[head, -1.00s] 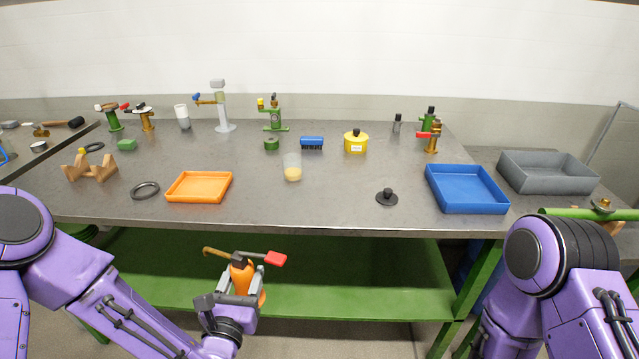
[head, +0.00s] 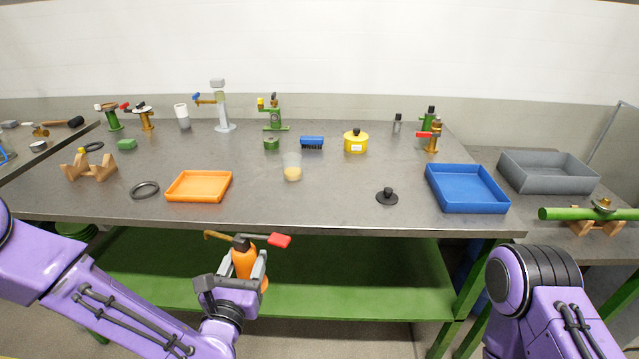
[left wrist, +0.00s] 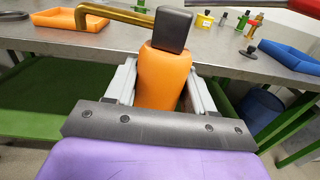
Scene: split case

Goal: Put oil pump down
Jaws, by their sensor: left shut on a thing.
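The oil pump (head: 245,262) has an orange body, a dark cap, a brass spout to the left and a red-tipped lever to the right. My left gripper (head: 248,272) is shut on its orange body and holds it roughly upright in front of the table's front edge, over the green lower shelf. In the left wrist view the orange body (left wrist: 164,78) sits between the two grey fingers, with the dark cap above. The lever is mostly out of that view. My right arm shows at the right of the head view, but its gripper is not visible.
The grey table (head: 330,208) has clear space along its front between the orange tray (head: 199,198) and the black knobbed disc (head: 387,200). A blue tray (head: 467,207) stands at the right. A glass with yellow liquid (head: 292,172) and a black ring (head: 145,190) also stand near.

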